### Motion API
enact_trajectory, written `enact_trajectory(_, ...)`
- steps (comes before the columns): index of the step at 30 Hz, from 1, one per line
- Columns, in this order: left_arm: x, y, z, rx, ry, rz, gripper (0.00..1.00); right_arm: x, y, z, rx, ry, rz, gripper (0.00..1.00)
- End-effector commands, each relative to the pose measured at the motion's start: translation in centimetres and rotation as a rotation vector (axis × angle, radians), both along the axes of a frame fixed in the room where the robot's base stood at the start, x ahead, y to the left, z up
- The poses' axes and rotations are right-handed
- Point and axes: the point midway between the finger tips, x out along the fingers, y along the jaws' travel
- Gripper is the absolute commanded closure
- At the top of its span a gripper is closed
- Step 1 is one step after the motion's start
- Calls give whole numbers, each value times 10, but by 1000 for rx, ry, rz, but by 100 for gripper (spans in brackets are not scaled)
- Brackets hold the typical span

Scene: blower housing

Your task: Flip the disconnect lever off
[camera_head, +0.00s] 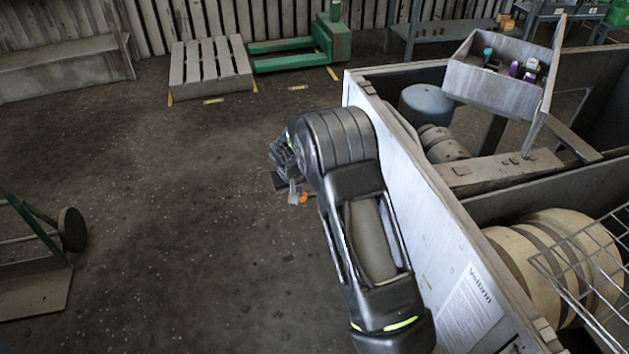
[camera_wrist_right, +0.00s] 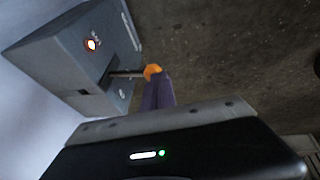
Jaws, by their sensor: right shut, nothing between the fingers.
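In the head view the orange knob (camera_head: 303,198) shows beside my right gripper (camera_head: 293,190), while my arm hides most of the box. My left gripper is out of view.
The white housing wall (camera_head: 440,215) stands right of my arm, with drums (camera_head: 555,255) inside and a bin of small items (camera_head: 495,80) above. A pallet (camera_head: 210,67), a green pallet jack (camera_head: 330,42) and a cart (camera_head: 35,285) stand farther off.

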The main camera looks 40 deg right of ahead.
Motion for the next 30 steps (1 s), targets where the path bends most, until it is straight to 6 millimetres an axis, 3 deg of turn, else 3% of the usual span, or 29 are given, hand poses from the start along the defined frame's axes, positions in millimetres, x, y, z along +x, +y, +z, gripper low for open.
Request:
enact_trajectory(8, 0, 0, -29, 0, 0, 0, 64, 2, 6, -27, -17, 6, -3, 100)
enact_trajectory(15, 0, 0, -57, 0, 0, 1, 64, 5, 13, -51, -276, 95, 9, 100)
enact_trajectory(24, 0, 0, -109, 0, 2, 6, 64, 4, 10, -94, -504, 173, 2, 100)
enact_trajectory(30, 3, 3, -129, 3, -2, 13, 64, 2, 5, -111, -629, 217, -1, 100)
